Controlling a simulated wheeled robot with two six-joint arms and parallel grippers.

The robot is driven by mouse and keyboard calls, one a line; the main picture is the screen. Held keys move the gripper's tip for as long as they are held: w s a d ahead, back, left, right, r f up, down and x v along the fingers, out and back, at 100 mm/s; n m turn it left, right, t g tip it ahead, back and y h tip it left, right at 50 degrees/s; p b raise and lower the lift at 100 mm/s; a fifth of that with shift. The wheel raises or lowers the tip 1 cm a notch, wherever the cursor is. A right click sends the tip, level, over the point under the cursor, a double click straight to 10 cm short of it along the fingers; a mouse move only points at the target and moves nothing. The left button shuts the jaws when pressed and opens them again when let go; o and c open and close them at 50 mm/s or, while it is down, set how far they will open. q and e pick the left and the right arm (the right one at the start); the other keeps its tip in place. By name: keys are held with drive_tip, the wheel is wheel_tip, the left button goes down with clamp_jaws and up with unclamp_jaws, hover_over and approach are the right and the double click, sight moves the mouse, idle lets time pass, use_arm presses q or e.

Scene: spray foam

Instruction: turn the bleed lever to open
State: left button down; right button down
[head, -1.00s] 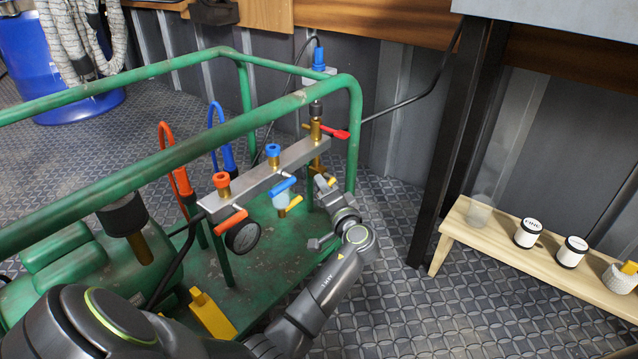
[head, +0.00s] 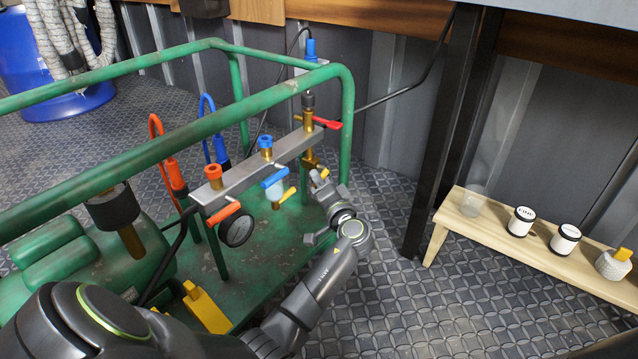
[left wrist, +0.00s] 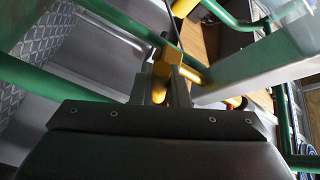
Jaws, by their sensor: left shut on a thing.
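A grey manifold bar (head: 258,172) with brass valves runs inside the green frame. At its far end is a brass fitting (head: 309,160). My left gripper (head: 319,178) is at this fitting, below the bar, shut on a small yellow lever (head: 325,173) that I take for the bleed lever. In the left wrist view, the yellow lever (left wrist: 163,78) sits between the finger pads of the gripper (left wrist: 165,88). The lever is mostly hidden by the fingers, so its angle is hard to tell. My right gripper is not in view.
The green frame rail (head: 160,148) passes above and around the manifold. A red lever (head: 327,123), a blue lever (head: 274,178), an orange lever (head: 224,213) and a gauge (head: 237,230) are close by. A wooden bench (head: 478,231) with jars stands at right.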

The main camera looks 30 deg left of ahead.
use_arm(q)
drive_tip(key=shift+w+f+n+y+b, duration=0.25)
drive_tip(key=shift+f+n+y+b, duration=0.25)
drive_tip(key=shift+n, duration=0.6)
drive_tip(key=shift+w+d+f+n+g+y, duration=0.15)
drive_tip(key=shift+w+n+g+y, duration=0.65)
drive_tip(key=shift+n, duration=1.45)
drive_tip(key=shift+w+a+f+n+g+y, duration=0.15)
drive_tip(key=shift+n+g+y, duration=0.3)
drive_tip(key=shift+n+y, duration=1.35)
drive_tip(key=shift+w+d+f+n+g+y, duration=0.15)
drive_tip(key=shift+w+n+g+y, duration=0.45)
drive_tip(key=shift+n, duration=2.15)
drive_tip(key=shift+s+n+g, duration=0.15)
drive_tip(key=shift+n+g, duration=0.1)
drive_tip(key=shift+n, duration=0.15)
drive_tip(key=c, duration=1.4)
unclamp_jaws()
drive_tip(key=shift+s+m, duration=0.1)
drive_tip(key=shift+m, duration=0.5)
